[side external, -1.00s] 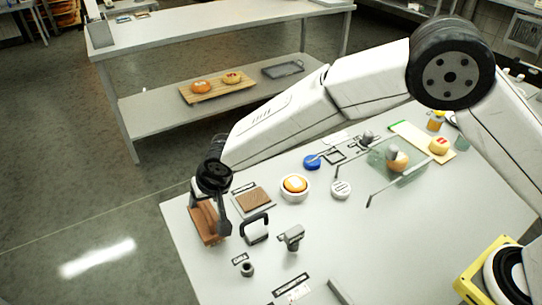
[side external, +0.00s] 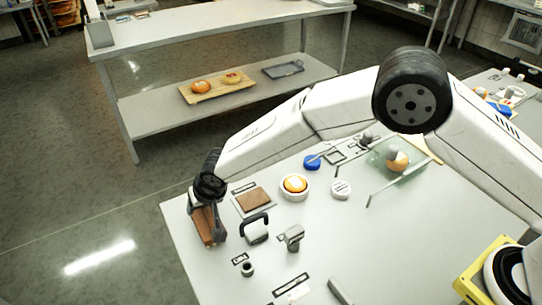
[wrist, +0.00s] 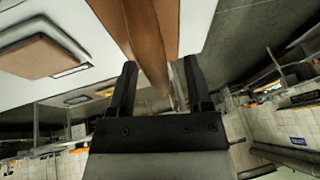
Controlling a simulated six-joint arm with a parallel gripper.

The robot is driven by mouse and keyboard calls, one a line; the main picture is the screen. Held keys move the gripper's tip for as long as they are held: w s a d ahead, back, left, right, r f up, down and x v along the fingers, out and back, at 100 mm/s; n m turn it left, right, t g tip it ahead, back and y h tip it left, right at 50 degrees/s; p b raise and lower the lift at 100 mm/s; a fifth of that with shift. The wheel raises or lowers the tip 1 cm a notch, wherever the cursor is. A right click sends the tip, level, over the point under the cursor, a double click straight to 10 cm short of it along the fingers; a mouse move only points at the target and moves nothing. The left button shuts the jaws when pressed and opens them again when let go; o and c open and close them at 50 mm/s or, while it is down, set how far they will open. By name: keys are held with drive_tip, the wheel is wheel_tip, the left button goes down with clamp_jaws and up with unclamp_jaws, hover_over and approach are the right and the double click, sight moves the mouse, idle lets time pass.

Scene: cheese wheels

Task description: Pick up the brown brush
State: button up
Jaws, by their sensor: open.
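The brown brush (side external: 207,228) is at the left edge of the white table in the side external view, partly hidden behind my gripper (side external: 212,222). In the wrist view the brush (wrist: 151,40) shows as a long brown block running down between the two black fingers of my gripper (wrist: 158,82). The fingers are apart, one on each side of the brush, with a visible gap on the left. I cannot tell whether the right finger touches it.
A brown square on a plate (side external: 254,199) lies right of my gripper. A black-handled tool (side external: 256,229), a grey tool (side external: 292,237) and an orange cheese wheel in a white dish (side external: 295,185) stand on the table (side external: 330,240). The floor is left of the table edge.

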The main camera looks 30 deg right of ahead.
clamp_jaws()
idle(1.4)
